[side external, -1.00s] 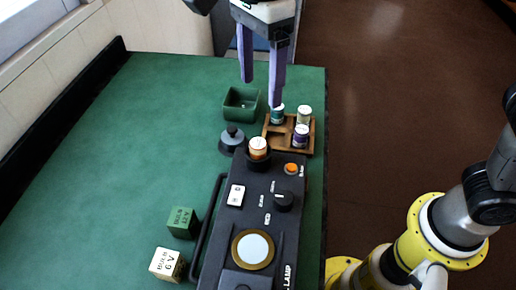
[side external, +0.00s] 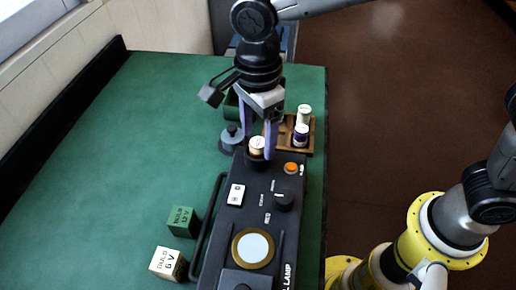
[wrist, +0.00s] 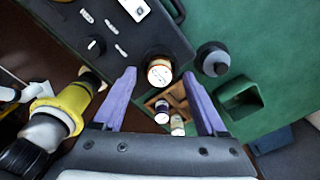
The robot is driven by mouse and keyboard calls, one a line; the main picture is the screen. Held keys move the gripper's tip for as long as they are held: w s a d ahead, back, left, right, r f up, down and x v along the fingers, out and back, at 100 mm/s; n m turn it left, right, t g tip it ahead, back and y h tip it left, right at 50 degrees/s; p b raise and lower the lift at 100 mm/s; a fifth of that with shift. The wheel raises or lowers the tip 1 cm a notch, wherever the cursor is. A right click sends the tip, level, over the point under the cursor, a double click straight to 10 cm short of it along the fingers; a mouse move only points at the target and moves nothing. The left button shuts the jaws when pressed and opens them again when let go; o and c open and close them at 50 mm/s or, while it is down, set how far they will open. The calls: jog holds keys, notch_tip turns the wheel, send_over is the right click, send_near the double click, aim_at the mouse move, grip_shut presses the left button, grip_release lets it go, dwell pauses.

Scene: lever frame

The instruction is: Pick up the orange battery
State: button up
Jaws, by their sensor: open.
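The orange battery (side external: 257,147) stands upright in a round black socket at the far end of the black lamp box (side external: 222,262). Its pale top and orange side show above the socket. In the wrist view the orange battery (wrist: 159,74) appears between the two purple fingertips. My gripper (side external: 257,138) is open and points down at the socket, one finger on each side of the battery as pictured. I cannot tell whether the fingers touch it or how low they reach beside it.
A wooden tray (side external: 290,147) with a purple battery (side external: 300,135) and a white-topped battery (side external: 304,115) stands close on the right. A dark grey cap (side external: 231,138) and a green bin (wrist: 240,98) are nearby. Two bulb boxes, green (side external: 182,221) and white (side external: 168,263), stand left.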

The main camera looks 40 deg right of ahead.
jog(key=shift+f, duration=0.4)
grip_shut()
jog(key=shift+r, duration=0.15)
jog(key=shift+r, duration=0.55)
jog(key=s+d+r, duration=0.9)
jog(key=s+r, duration=0.2)
jog(key=shift+r, duration=0.35)
